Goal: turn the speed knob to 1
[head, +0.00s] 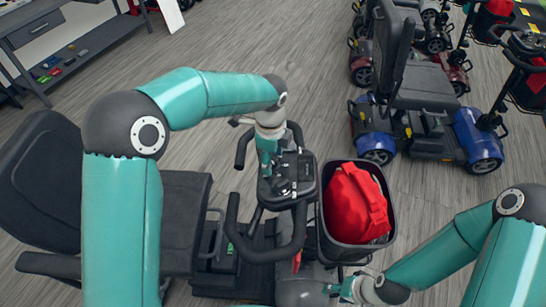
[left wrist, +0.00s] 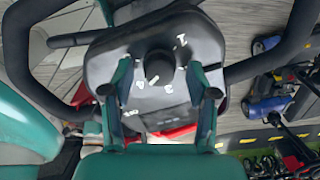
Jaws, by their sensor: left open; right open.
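The speed knob (left wrist: 159,66) is a black round knob on the scooter's dark console (left wrist: 105,62), with white numbers around it; a 1 shows at its upper right and a 3 below it. A small pale mark shows on the knob's lower edge, but its setting is unclear. My left gripper (left wrist: 160,78) is open, one finger on each side of the knob, apart from it in the picture. In the head view my left gripper (head: 267,160) is over the console (head: 297,172) and hides the knob. My right gripper (head: 340,290) is low, below the basket.
Black handlebars (head: 262,252) loop around the console. A basket (head: 325,232) with a red bag (head: 356,205) stands to its right. The scooter's black seat (head: 180,215) is on the left. A blue scooter (head: 425,125) is parked at upper right. A workbench (head: 75,70) stands at upper left.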

